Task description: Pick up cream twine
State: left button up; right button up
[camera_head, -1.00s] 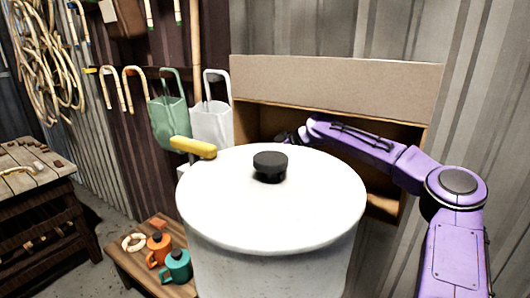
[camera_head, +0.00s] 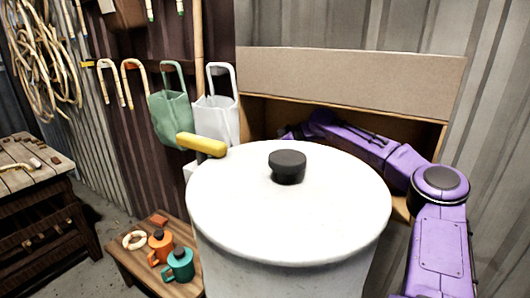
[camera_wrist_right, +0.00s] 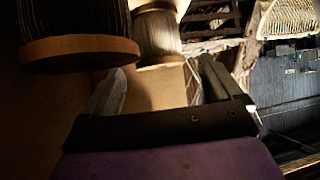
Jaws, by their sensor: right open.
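A pale spool that looks like the cream twine (camera_wrist_right: 157,34) stands in the right wrist view, beyond the fingers and roughly in line with the gap between them. Its wooden base shows below the wound strands. My right gripper (camera_wrist_right: 162,76) is open, with nothing between its fingers. In the head view, my purple right arm reaches into the open box (camera_head: 350,77) behind the white pot, and its gripper is hidden there. No twine shows in the head view. My left gripper is not in view.
A darker spool (camera_wrist_right: 80,48) is close on the left in the right wrist view. In the head view, the large white pot (camera_head: 285,225) with a black knob blocks the view of the box's inside. Mugs stand on a low wooden stand (camera_head: 138,262).

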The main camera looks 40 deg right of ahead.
jog(key=x, duration=0.4)
jog(key=shift+s, duration=0.1)
jog(key=c, duration=1.1)
jog(key=shift+s+a, duration=0.1)
jog(key=shift+a, duration=0.6)
jog(key=shift+s+a, duration=0.2)
jog(key=shift+a, duration=0.35)
jog(key=o, duration=1.2)
jog(key=shift+c, duration=0.2)
